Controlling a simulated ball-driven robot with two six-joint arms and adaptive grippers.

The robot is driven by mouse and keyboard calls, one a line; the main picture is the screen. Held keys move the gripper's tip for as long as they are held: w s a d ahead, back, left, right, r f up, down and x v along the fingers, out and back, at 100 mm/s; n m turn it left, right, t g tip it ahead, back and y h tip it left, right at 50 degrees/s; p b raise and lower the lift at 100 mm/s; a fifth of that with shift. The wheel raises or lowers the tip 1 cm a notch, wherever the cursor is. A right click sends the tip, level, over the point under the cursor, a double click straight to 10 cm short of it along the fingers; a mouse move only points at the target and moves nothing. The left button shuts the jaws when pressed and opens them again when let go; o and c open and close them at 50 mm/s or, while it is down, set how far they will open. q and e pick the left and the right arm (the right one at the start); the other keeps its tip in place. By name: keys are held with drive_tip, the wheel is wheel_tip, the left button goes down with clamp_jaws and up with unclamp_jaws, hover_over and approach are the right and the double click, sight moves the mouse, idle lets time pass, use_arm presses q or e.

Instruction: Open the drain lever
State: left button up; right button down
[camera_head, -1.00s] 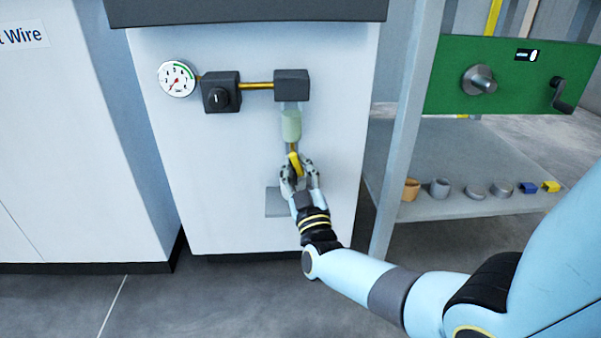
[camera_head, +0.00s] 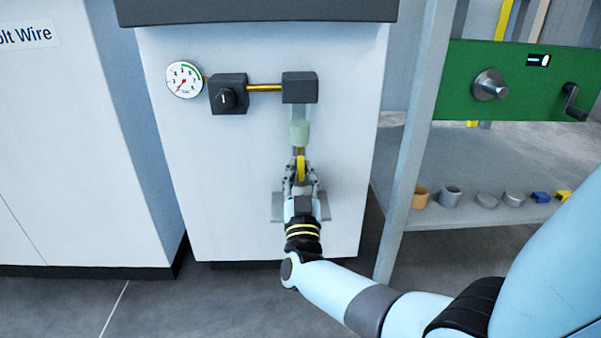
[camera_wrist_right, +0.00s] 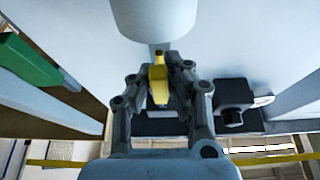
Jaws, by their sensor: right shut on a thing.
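The yellow drain lever (camera_head: 301,168) hangs below a pale green cylinder (camera_head: 300,132) on the front of the white cabinet. My right gripper (camera_head: 301,176) reaches it from below and is shut on the lever, with a finger on each side. The right wrist view also shows the yellow lever (camera_wrist_right: 159,80) between the two fingers of the gripper (camera_wrist_right: 160,96). The lever points roughly up and down in the head view. Its lower end is partly hidden by the fingers. My left gripper is not in view.
A round gauge (camera_head: 184,79), a black knob box (camera_head: 228,94) and a dark block (camera_head: 299,87) sit above on the cabinet. A grey plate (camera_head: 278,207) lies behind my wrist. A green panel (camera_head: 529,82) and a shelf (camera_head: 400,205) with small parts stand at the right.

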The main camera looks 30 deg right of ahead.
drive_tip(key=shift+s+f, duration=0.1)
drive_tip(key=c, duration=1.3)
unclamp_jaws()
drive_tip(key=v, duration=1.2)
